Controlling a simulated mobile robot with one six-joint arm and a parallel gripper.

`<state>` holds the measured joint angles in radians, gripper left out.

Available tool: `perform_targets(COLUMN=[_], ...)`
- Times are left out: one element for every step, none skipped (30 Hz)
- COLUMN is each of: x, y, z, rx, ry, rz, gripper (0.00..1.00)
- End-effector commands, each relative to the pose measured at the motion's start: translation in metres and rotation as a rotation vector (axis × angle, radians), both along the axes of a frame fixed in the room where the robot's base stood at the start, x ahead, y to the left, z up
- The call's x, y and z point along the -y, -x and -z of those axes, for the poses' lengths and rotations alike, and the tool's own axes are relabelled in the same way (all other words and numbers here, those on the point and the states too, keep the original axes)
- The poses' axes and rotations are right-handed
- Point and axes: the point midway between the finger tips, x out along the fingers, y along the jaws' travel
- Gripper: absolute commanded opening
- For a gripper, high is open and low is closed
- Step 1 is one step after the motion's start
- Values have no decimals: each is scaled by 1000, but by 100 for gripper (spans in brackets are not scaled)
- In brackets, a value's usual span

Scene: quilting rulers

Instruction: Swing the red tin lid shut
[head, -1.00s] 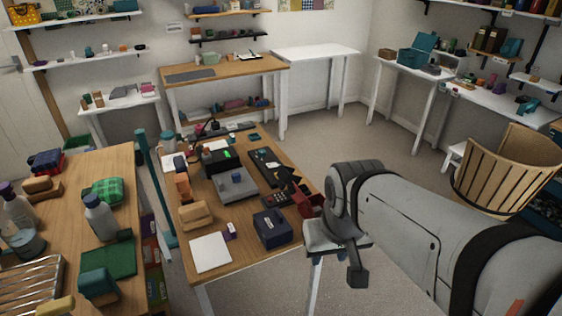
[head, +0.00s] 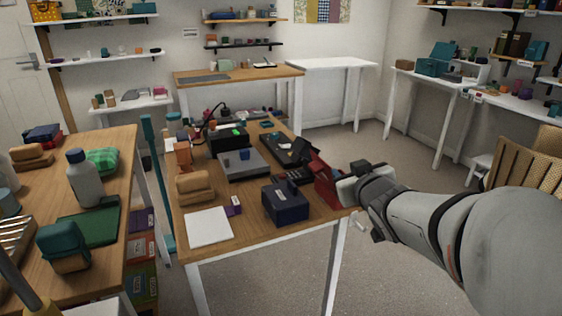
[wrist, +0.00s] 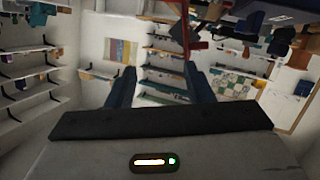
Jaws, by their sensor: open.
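The red tin (head: 331,192) stands at the right edge of the middle wooden table. Its red lid (head: 320,168) appears raised and tilted, though lid and body are hard to tell apart. My gripper (head: 352,186) is just right of the tin, at about the tin's height and very close; I cannot tell whether they touch. In the wrist view my two dark fingers (wrist: 158,86) are spread apart with nothing between them. A red edge, probably of the tin (wrist: 192,22), shows at the top of that view, beyond the fingers.
A dark blue box (head: 286,204) stands left of the tin, and a grey case (head: 243,165) lies behind it. Dark items (head: 285,150) lie just behind the tin. A white sheet (head: 208,227) lies at the front. The floor right of the table is clear.

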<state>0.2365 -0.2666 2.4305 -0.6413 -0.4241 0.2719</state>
Motion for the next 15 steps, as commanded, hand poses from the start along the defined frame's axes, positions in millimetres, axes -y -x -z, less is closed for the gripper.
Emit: perform_targets(x=[-3,-6,-10,-13,-15,-19,-21,-24,-26,-28,-29,-31,-32,-33,-35], y=[-5,-7,-9,-10,-10,-11,-11,-11,-11,-11,-10,-11,-11,-12,-15], z=[21,23,26,29,31,34,35,37,38,38,39,39,39,39,39], rx=[42,68,99,120,139,162,177,190,205,213,221,228,233,235,238], ry=[1,1,-1,-3,-5,-8,-12,-12,-16,-17,-20,-22,-24,-24,-25], rz=[-40,-66,-101,-126,-149,-179,-200,-218,-240,-253,-265,-277,-283,-289,-294], gripper=[47,47,47,47,47,47,47,47,47,47,47,47,47,47,47])
